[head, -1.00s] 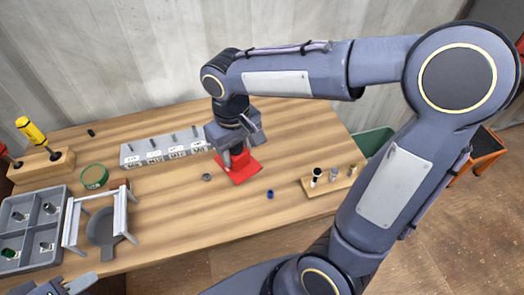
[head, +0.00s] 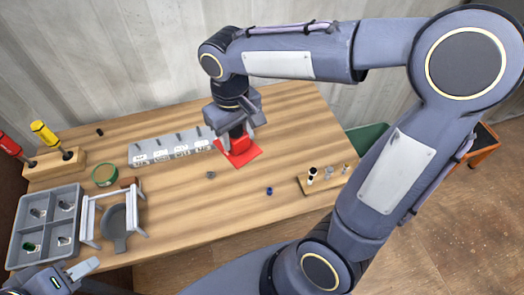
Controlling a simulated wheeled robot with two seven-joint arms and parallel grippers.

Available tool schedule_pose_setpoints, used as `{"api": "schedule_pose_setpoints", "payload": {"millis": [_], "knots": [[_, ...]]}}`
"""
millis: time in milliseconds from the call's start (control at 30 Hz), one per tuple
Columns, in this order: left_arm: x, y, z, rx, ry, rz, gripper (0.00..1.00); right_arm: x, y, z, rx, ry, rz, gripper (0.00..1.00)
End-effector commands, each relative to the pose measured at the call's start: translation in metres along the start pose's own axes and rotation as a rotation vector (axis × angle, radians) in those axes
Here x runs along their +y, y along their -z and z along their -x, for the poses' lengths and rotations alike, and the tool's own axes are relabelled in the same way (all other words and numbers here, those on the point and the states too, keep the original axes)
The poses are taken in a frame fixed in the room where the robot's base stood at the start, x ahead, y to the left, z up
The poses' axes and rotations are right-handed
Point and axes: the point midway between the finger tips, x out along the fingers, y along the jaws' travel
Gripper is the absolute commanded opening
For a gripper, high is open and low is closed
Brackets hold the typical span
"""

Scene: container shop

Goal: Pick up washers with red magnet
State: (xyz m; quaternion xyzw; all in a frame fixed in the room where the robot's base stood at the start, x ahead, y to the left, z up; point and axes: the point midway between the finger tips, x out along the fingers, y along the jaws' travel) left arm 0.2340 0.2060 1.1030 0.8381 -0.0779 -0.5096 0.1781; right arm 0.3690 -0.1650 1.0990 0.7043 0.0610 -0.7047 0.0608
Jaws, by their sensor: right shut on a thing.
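My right gripper (head: 237,133) is over the red pad (head: 246,157) near the middle of the table. It is shut on a red block, which I take to be the red magnet (head: 239,145); the fingers partly hide it. A small grey ring (head: 211,174), perhaps a washer, lies on the wood in front of the pad. A small blue ring (head: 269,190) lies further to the right. Both are apart from the gripper. My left gripper (head: 88,277) is at the bottom left, only partly in view, with its fingers apart and empty.
A grey compartment tray (head: 17,238) stands at the left, beside a white frame (head: 91,221) and a grey pan (head: 114,222). A labelled grey rack (head: 135,153), a green tape roll (head: 104,175), a screwdriver block (head: 45,168) and a wooden peg holder (head: 318,188) surround clear wood.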

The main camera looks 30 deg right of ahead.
Motion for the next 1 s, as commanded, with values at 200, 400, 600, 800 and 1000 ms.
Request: {"api": "schedule_pose_setpoints", "payload": {"millis": [200, 400, 600, 800, 1000], "knots": [[0.000, 0.000, -0.001, 0.000, 0.000, 0.000, 0.36, 0.000, 0.000, 0.000, 0.002, 0.000, 0.000, 0.02], [0.000, 0.000, 0.000, 0.000, 0.000, 0.000, 0.36, -0.002, 0.002, 0.000, 0.002, 0.000, 0.001, 0.02], [0.001, 0.002, 0.003, 0.000, 0.000, 0.000, 0.36, -0.017, 0.015, 0.001, 0.001, 0.000, 0.004, 0.02], [0.003, 0.003, 0.006, 0.000, 0.000, 0.000, 0.36, -0.034, 0.031, 0.001, 0.001, 0.000, 0.003, 0.02], [0.005, 0.005, 0.010, 0.000, 0.000, 0.000, 0.36, -0.050, 0.045, 0.001, 0.001, 0.001, 0.002, 0.02]]}}
